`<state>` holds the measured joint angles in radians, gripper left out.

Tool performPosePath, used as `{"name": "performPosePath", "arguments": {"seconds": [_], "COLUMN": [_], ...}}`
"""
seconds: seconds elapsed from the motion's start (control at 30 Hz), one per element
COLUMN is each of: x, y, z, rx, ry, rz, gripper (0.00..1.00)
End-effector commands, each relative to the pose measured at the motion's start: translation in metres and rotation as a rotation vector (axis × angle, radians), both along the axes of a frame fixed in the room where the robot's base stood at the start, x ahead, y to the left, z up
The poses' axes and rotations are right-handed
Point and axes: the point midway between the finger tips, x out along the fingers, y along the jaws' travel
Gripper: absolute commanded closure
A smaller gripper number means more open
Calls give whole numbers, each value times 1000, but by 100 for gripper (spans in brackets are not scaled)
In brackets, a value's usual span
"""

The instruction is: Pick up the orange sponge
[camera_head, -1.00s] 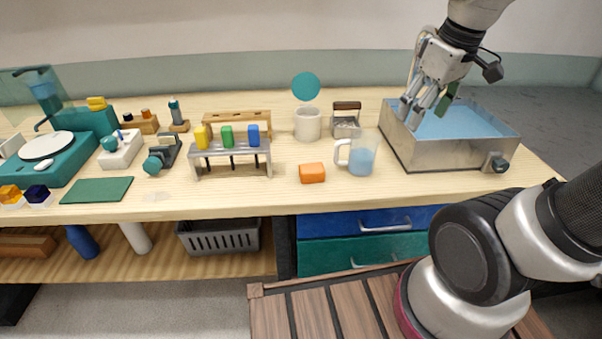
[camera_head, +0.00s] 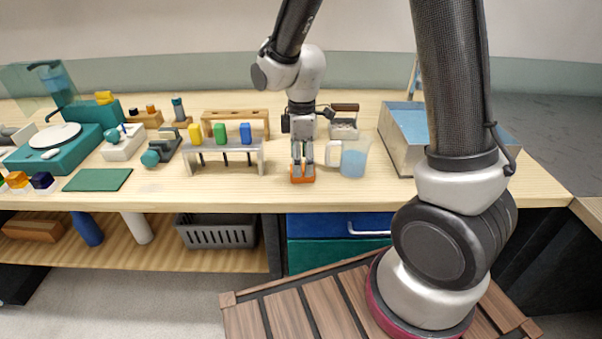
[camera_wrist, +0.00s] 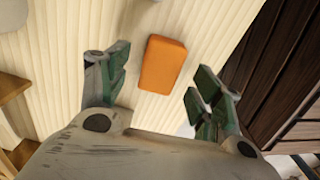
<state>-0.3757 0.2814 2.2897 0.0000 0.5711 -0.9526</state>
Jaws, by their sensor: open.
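The orange sponge (camera_head: 302,180) lies on the wooden bench top near its front edge. In the head view my gripper (camera_head: 302,168) hangs pointing down over it, and the fingers hide part of the sponge. In the wrist view the whole sponge (camera_wrist: 163,65) shows as an orange block on the pale wood. My gripper (camera_wrist: 160,90) is open, with one green-padded finger to the left of the sponge and one to the right. Gaps show between the sponge and both fingers. Nothing is held.
A metal rack (camera_head: 226,156) with yellow, green and blue pieces stands to the left. A metal basin (camera_head: 400,140) is further right. A green mat (camera_head: 97,180) lies far left.

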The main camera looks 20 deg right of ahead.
Motion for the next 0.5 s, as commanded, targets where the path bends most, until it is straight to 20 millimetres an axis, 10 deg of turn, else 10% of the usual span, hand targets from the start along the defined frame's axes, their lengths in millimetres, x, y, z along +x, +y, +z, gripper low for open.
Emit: {"name": "performPosePath", "arguments": {"seconds": [0.43, 0.5], "x": [-1, -1], "y": [0, 0], "z": [-26, -26], "rx": [0, 1], "ry": [-1, -1], "rz": [-2, -2], "gripper": [35, 48]}}
